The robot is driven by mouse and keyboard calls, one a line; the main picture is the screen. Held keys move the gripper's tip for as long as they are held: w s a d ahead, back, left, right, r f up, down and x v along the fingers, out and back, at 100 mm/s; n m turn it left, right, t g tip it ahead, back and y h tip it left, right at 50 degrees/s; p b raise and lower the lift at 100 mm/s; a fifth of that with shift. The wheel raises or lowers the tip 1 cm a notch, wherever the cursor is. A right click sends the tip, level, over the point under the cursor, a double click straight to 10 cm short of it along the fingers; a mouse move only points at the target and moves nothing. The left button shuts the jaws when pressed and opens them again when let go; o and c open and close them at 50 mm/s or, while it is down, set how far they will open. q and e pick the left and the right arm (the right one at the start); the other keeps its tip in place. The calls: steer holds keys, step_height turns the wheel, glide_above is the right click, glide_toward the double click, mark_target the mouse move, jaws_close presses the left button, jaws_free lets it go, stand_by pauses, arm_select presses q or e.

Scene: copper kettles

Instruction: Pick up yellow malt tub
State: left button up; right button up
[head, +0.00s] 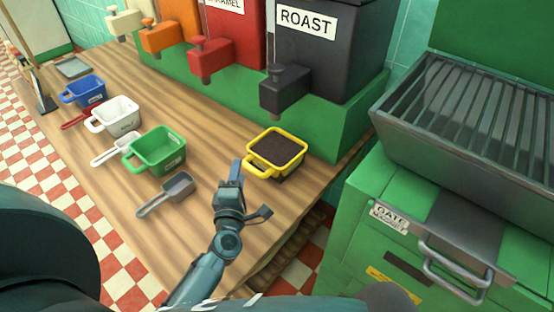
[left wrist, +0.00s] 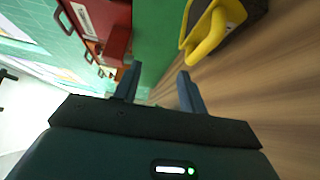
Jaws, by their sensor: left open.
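The yellow malt tub (head: 276,151) stands upright on the wooden counter (head: 215,118) below the black ROAST dispenser. It is filled with dark contents, and its handle points to the lower left. My left gripper (head: 240,172) is open and empty just left of the handle. In the left wrist view the yellow tub (left wrist: 207,35) shows at the upper right, outside the space between the open fingers (left wrist: 157,85). Whether a finger touches the handle cannot be told. My right gripper is in neither view.
Left on the counter are a green tub (head: 157,150), a white tub (head: 115,114), a blue tub (head: 84,91) and a grey scoop (head: 166,194). The ROAST dispenser (head: 305,60) stands behind the yellow tub. A green cabinet with a metal grate (head: 450,95) is at the right.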

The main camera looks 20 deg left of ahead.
arm_select(q)
steer(key=b, duration=0.5)
glide_toward(244, 166)
steer(key=shift+w+a+f, duration=0.15)
steer(key=shift+w+f, duration=0.05)
steer(key=shift+w, duration=0.25)
steer(key=shift+w+a+f, duration=0.15)
steer(key=shift+w+f, duration=0.1)
steer(key=shift+w, duration=0.2)
steer(key=shift+w+a+r, duration=0.15)
steer(key=shift+w+r, duration=0.05)
steer(key=shift+w, duration=0.25)
steer(key=shift+w+a+r, duration=0.15)
steer(key=shift+w, duration=0.3)
steer(key=x, duration=0.5)
steer(key=shift+w+f+b, duration=0.1)
steer(key=shift+w+b, duration=0.15)
steer(key=shift+b, duration=0.05)
steer(key=shift+w, duration=0.1)
jaws_close()
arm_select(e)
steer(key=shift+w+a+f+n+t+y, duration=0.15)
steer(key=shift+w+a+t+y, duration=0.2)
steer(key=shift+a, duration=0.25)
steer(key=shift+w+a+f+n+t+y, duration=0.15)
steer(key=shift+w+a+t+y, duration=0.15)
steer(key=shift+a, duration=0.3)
arm_select(q)
steer(key=shift+r, duration=0.2)
